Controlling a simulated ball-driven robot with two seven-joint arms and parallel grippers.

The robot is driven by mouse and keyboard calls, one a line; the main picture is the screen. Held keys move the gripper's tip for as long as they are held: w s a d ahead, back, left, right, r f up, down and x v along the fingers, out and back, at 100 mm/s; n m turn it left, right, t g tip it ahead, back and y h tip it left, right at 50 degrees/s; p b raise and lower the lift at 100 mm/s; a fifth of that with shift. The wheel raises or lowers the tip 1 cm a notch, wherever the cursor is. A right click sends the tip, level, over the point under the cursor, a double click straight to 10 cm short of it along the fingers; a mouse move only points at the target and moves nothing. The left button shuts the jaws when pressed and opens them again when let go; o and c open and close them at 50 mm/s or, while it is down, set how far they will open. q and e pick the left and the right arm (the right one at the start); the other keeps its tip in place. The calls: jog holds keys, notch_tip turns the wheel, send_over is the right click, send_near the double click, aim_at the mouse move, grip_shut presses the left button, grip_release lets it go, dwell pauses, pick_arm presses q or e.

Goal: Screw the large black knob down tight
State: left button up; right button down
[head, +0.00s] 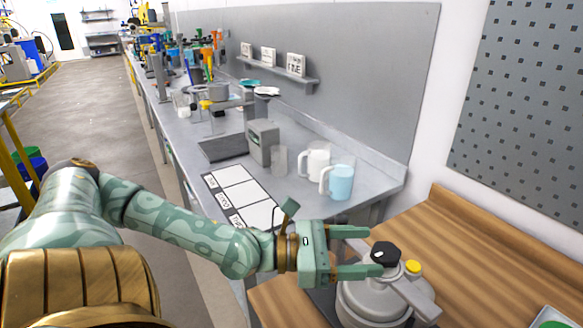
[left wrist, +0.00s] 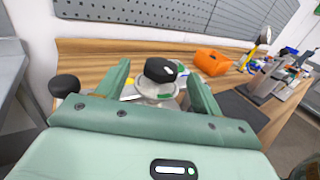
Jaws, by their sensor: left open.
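The large black knob (head: 385,254) sits on top of a grey lidded vessel (head: 372,304) with a flat metal bar across it, at the lower right of the head view. My left gripper (head: 374,250) is open, with its two green fingers reaching toward the knob from the left. In the left wrist view the knob (left wrist: 160,70) shows between the open fingers, toward their tips. I cannot tell whether either finger touches it. A yellow cap (head: 413,267) sits beside the knob. The thread under the knob is hidden. My right gripper is not in view.
The vessel stands at a wooden bench (head: 480,255); bare wood lies right of it. A grey bench behind holds a blue mug (head: 341,182) and a white mug (head: 316,165). The left wrist view shows an orange object (left wrist: 212,62) and a round black piece (left wrist: 65,86).

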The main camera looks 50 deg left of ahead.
pick_arm(q)
jog(key=p+v, duration=0.9)
jog(key=v, duration=0.2)
jog(key=shift+s, duration=0.2)
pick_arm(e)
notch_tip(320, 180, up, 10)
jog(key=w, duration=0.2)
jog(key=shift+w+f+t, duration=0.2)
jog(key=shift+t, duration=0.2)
pick_arm(q)
jog(key=shift+a, duration=0.2)
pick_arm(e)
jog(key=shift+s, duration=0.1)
